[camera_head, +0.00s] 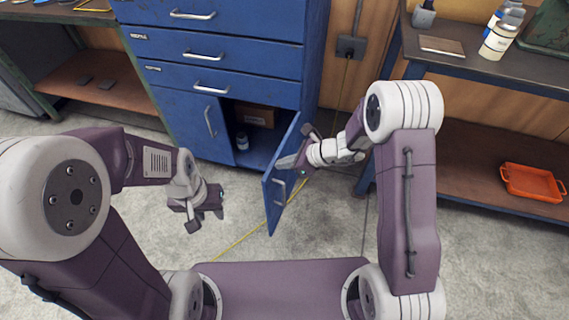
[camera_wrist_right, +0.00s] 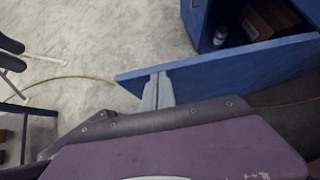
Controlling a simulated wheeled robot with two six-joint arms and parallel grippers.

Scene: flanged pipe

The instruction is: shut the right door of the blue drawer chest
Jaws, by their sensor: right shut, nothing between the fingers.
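The blue drawer chest (camera_head: 240,52) stands at the back centre, several drawers above a lower cabinet. Its right door (camera_head: 271,208) stands wide open, swung out over the floor, with a handle on its face. The left door (camera_head: 190,125) is shut. My right gripper (camera_head: 284,163) is shut and empty at the upper part of the open door. In the right wrist view its fingers (camera_wrist_right: 156,90) reach the blue door panel (camera_wrist_right: 215,70); contact is hard to tell. My left gripper (camera_head: 213,203) hangs over the floor left of the door; its finger opening is unclear.
Inside the cabinet are a bottle (camera_head: 242,140) and a brown box (camera_head: 255,115). A workbench (camera_head: 485,65) with an orange tray (camera_head: 533,181) on its lower shelf stands to the right. Another bench (camera_head: 95,75) stands left. A yellow cable (camera_head: 238,241) crosses the floor.

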